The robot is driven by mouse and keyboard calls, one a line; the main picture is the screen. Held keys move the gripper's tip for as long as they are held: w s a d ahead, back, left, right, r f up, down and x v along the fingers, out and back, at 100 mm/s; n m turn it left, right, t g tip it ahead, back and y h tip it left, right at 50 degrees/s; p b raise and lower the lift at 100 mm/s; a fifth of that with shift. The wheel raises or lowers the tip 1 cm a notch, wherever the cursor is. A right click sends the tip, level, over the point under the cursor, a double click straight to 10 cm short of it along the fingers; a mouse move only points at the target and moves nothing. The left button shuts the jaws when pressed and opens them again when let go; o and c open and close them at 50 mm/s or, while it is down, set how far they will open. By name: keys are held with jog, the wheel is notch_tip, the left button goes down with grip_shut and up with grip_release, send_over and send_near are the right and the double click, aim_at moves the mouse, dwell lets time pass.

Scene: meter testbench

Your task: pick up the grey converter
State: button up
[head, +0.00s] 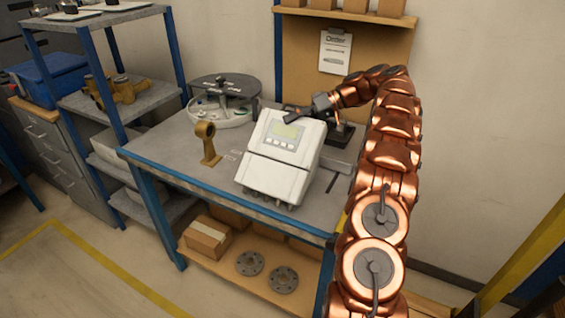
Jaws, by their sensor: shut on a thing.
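The grey converter (278,177) is a pale box with a small greenish display and a row of buttons on its upper front. It leans back and shows in the middle of the head view, at the front part of the bench. My gripper (304,112) comes in from the right and is shut on the converter at its top edge. The fingertips are small and dark here, and their far side is hidden. Short fittings show under the converter's lower edge. I cannot tell whether its underside touches the bench top.
The bench (165,148) has a blue front edge. A brass stand (207,145) is left of the converter, and a round lidded device (224,97) is behind it. A dark base (341,135) is at right. Shelves (150,95) stand left. Boxes and flanges (249,262) lie below.

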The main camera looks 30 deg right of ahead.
grip_shut()
jog(key=shift+r, duration=0.1)
